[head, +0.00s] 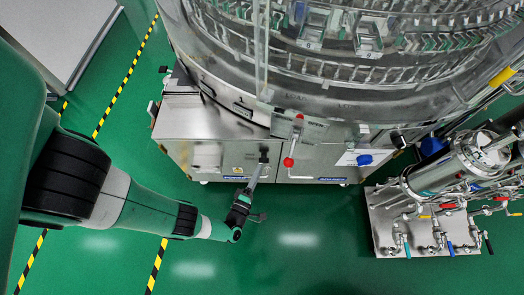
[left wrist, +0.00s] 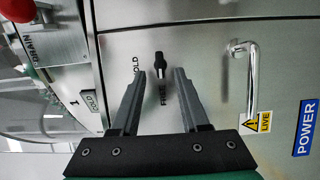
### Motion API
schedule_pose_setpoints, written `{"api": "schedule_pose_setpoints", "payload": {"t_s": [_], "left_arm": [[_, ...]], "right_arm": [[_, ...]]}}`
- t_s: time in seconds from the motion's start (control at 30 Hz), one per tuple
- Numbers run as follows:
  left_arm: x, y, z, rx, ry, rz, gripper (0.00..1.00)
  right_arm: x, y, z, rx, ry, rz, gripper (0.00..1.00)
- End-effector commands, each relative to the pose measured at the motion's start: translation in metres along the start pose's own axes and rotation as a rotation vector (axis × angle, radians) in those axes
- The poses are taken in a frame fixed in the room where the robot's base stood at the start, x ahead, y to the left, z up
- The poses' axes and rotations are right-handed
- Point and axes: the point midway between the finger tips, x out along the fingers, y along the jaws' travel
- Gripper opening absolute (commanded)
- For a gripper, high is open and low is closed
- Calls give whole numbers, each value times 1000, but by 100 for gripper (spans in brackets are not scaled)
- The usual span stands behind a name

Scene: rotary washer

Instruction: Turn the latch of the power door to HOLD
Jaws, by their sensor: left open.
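The latch (left wrist: 160,63) is a small black knob on the steel power door (left wrist: 215,60), in the left wrist view. A FREE label (left wrist: 163,95) is below it and a partly covered HOLD label (left wrist: 136,65) is to its left. My left gripper (left wrist: 168,74) is open and empty, its two fingers pointing at the door. The latch lies just beyond the fingertips, nearer the left finger. I cannot tell whether they touch. In the head view, my left gripper (head: 263,158) is in front of the cabinet and hides the latch. My right gripper is not in view.
A bent metal handle (left wrist: 252,80), a yellow LIVE label (left wrist: 263,122) and a blue POWER label (left wrist: 305,128) are right of the latch. A red knob (head: 288,162) is close right of my gripper. A pump skid (head: 385,235) stands right. Green floor in front is clear.

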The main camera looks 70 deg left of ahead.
Motion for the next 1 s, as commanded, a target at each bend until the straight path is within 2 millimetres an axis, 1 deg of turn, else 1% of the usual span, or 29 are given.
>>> {"api": "schedule_pose_setpoints", "payload": {"t_s": [0.03, 0.1, 0.2, 0.3, 0.43, 0.63, 0.67, 0.8, 0.9, 1.0], "left_arm": [[8, -1, -2, 0, 9, 0, 45], [18, -1, -3, 1, 8, -1, 45], [30, -1, -1, 0, 6, 1, 45], [38, 0, -1, 1, 3, 0, 45], [42, 0, -1, 3, 0, -1, 45], [42, 0, -1, 2, -1, -1, 45], [42, 0, -1, 2, -1, -1, 41], [42, 0, -1, 2, -1, 0, 16], [42, 0, -1, 2, -1, 0, 0], [42, 0, -1, 2, -1, 0, 0]], "right_arm": [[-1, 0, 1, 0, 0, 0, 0], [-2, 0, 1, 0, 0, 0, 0], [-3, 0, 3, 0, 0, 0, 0], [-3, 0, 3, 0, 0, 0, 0], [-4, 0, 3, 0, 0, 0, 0], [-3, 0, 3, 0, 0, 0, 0], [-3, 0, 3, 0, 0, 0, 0], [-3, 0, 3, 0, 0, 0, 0], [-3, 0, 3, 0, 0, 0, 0], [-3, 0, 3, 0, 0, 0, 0]]}}
